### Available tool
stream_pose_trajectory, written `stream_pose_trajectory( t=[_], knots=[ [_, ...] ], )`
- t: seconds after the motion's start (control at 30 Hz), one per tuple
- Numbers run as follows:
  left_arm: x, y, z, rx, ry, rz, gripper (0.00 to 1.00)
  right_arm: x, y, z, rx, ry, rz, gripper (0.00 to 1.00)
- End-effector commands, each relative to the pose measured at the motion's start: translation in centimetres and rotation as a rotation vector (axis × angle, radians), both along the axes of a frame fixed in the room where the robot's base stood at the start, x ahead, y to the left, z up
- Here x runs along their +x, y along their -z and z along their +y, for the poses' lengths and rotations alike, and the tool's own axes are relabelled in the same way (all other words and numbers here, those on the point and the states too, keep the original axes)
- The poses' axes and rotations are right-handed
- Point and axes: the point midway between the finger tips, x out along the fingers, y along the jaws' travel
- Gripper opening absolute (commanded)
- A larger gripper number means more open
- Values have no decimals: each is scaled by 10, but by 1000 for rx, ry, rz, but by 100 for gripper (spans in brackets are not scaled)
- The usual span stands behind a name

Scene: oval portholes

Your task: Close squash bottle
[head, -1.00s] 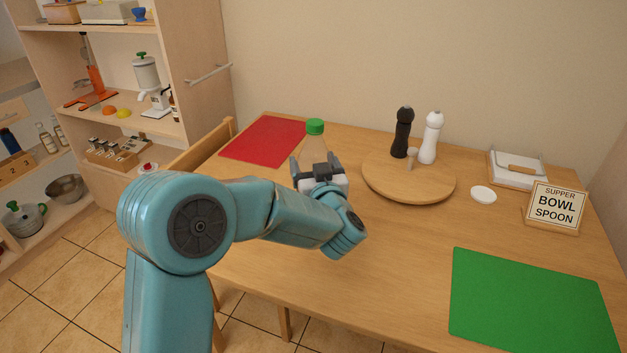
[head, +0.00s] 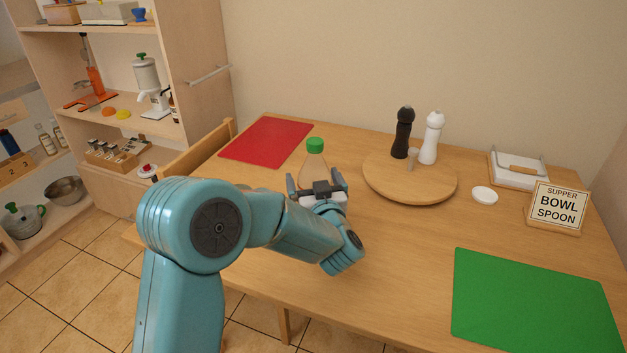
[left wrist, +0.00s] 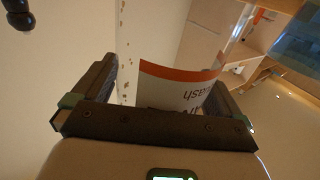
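The squash bottle (head: 314,168) is clear with a pale amber tint. It stands upright near the left middle of the table, with a green cap (head: 315,145) on top. I cannot tell how tight the cap is. My left gripper (head: 315,184) is around the lower part of the bottle from the near side, with its fingers spread to either side. In the left wrist view the bottle's white and orange label (left wrist: 180,85) shows upside down between the fingers. The bottle's base is hidden behind the gripper. My right gripper is not in view.
A red mat (head: 265,140) lies behind left and a green mat (head: 535,300) front right. A round wooden board (head: 410,185) holds a black mill (head: 403,130) and a white mill (head: 431,138). A white disc (head: 485,195) and a sign (head: 557,207) are to the right.

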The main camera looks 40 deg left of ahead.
Motion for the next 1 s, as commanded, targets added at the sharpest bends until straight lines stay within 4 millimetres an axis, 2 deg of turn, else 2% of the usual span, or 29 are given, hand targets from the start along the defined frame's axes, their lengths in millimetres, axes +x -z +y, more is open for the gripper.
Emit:
stream_pose_trajectory(
  t=[0.17, 0.6, 0.8, 1.0],
  knots=[
    [-6, -3, -8, -1, 4, 1, 100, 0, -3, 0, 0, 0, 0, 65],
    [-67, -4, -75, 0, 4, 0, 100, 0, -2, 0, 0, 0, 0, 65],
    [-80, -3, -87, 1, 1, -1, 100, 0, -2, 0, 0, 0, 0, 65],
    [-82, -3, -88, 0, 0, 0, 100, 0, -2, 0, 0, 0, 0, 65]
  ],
)
